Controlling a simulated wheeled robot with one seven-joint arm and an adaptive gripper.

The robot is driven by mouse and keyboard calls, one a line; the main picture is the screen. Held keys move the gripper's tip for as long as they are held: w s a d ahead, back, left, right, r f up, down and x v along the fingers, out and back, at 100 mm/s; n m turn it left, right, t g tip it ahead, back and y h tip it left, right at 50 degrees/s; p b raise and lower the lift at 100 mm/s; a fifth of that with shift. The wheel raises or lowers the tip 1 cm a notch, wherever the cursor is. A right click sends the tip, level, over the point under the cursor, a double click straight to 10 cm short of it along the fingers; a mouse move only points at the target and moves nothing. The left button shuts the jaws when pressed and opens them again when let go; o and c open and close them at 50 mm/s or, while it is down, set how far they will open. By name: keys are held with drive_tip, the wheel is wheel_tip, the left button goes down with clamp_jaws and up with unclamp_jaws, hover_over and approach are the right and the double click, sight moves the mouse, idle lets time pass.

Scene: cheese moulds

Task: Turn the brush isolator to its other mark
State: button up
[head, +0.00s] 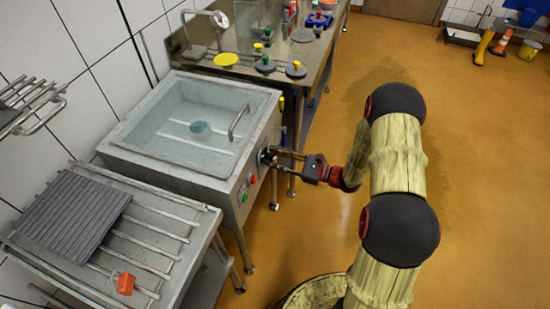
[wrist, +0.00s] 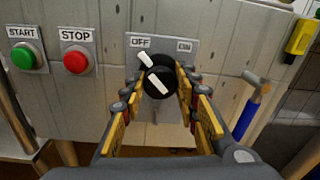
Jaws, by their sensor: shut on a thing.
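The brush isolator (wrist: 160,80) is a black knob with white pointer strokes, on a grey plate on the machine's front panel. In the wrist view its pointer leans up and left, toward the OFF label (wrist: 140,42). The other label, at the upper right (wrist: 184,46), seems to read ON. My gripper (wrist: 158,90) is shut on the knob, one finger on each side. In the head view my gripper (head: 275,159) reaches the panel from the right, and its fingers mostly hide the knob.
A green START button (wrist: 23,56) and a red STOP button (wrist: 75,60) sit left of the knob. Above is the water-filled basin (head: 178,152) with a raised handle. A slatted rack (head: 150,235) stands at left, and a bench (head: 300,58) behind.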

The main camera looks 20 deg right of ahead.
drive_tip(key=c, duration=0.4)
drive_tip(key=shift+o, duration=0.2)
drive_tip(key=shift+r+p, duration=0.1)
drive_tip(key=shift+p, duration=0.4)
drive_tip(key=m+p, duration=0.3)
drive_tip(key=shift+r+p, duration=0.15)
drive_tip(key=shift+p, duration=0.2)
drive_tip(key=m+p, duration=0.5)
drive_tip(key=shift+w+d+g, duration=0.1)
drive_tip(key=shift+g, duration=0.2)
drive_tip(key=m+p, duration=0.1)
drive_tip(key=m, duration=0.2)
drive_tip(key=m+p, duration=0.2)
drive_tip(key=m, duration=0.1)
drive_tip(key=m+p, duration=0.2)
drive_tip(key=m, duration=0.1)
drive_tip(key=shift+f+g, duration=0.3)
drive_tip(key=shift+m, duration=0.3)
drive_tip(key=o, duration=1.2)
drive_tip(key=shift+c, duration=0.2)
